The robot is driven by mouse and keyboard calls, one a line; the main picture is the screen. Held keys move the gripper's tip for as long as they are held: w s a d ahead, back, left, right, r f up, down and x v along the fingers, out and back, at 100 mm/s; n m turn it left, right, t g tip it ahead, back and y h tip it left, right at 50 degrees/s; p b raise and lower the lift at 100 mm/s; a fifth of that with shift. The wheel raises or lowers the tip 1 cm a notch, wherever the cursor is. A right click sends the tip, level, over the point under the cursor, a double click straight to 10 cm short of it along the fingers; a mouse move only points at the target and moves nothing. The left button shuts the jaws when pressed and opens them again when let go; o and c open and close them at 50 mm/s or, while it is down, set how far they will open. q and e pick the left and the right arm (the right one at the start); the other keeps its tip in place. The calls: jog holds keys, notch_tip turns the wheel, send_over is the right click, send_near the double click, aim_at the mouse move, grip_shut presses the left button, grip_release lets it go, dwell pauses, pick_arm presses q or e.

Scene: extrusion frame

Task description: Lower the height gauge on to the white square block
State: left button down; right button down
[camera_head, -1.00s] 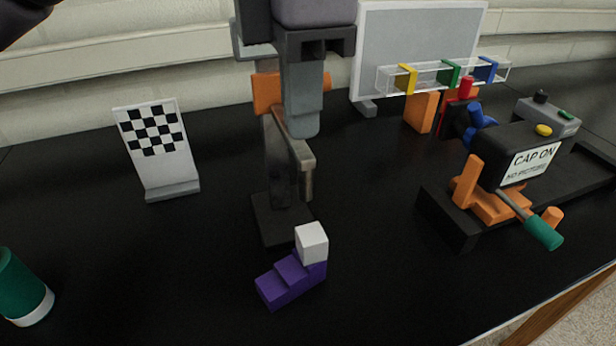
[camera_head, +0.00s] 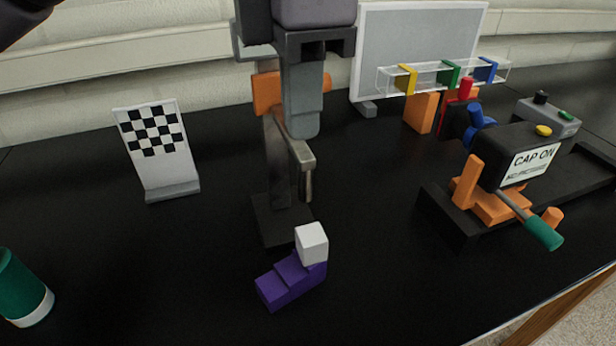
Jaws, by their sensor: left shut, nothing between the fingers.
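The height gauge stands upright, with a dark base (camera_head: 270,218), a grey column (camera_head: 277,180), an orange slider (camera_head: 265,95) and a grey arm (camera_head: 298,152) from which a thin pointer (camera_head: 308,184) hangs. The white square block (camera_head: 312,243) sits on the top step of a purple stepped block (camera_head: 290,281), in front of the gauge. The pointer's lower end shows above the white block in the picture, apart from it. My left gripper (camera_head: 303,125) is shut and empty, in front of the slider and just above the gauge arm. It hides part of the slider and upper column. Whether it touches the gauge is unclear.
A checkerboard stand (camera_head: 158,150) is at left, a green cylinder (camera_head: 22,288) at front left. At right are a machine with a "CAP ON" sign (camera_head: 530,163) and a green-handled tool (camera_head: 543,233). A clear rack (camera_head: 430,76) and grey board (camera_head: 420,40) stand behind.

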aim_at(302, 149)
pick_arm(q)
jog(key=shift+f, duration=0.15)
dwell(0.3)
jog(key=shift+f+b, duration=1.25)
jog(key=shift+f, duration=0.4)
jog(key=shift+f+b, duration=0.45)
jog(key=shift+f, duration=0.2)
jog(key=shift+f+b, duration=0.45)
jog(key=shift+f, duration=0.15)
jog(key=shift+f+b, duration=1)
jog(key=shift+f, duration=0.35)
jog(key=shift+r, duration=0.15)
